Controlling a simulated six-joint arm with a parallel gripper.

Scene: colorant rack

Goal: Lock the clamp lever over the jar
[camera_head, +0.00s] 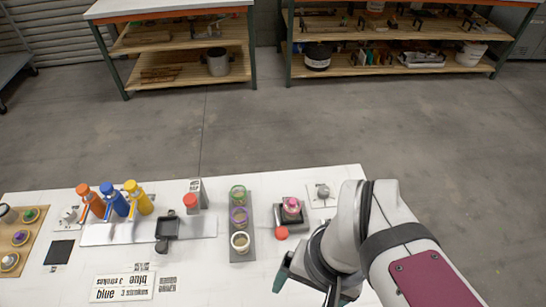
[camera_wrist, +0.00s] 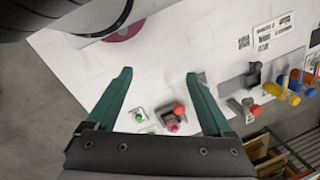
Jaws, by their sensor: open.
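The jar (camera_head: 291,207) has a pink top and stands in a dark square clamp base (camera_head: 279,218) on the white table. The clamp lever's red knob (camera_head: 281,233) is beside the jar, at the base's near-left side in the head view; the lever's shaft is too small to make out.
A grey rack of open cups (camera_head: 239,215) stands left of the clamp.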

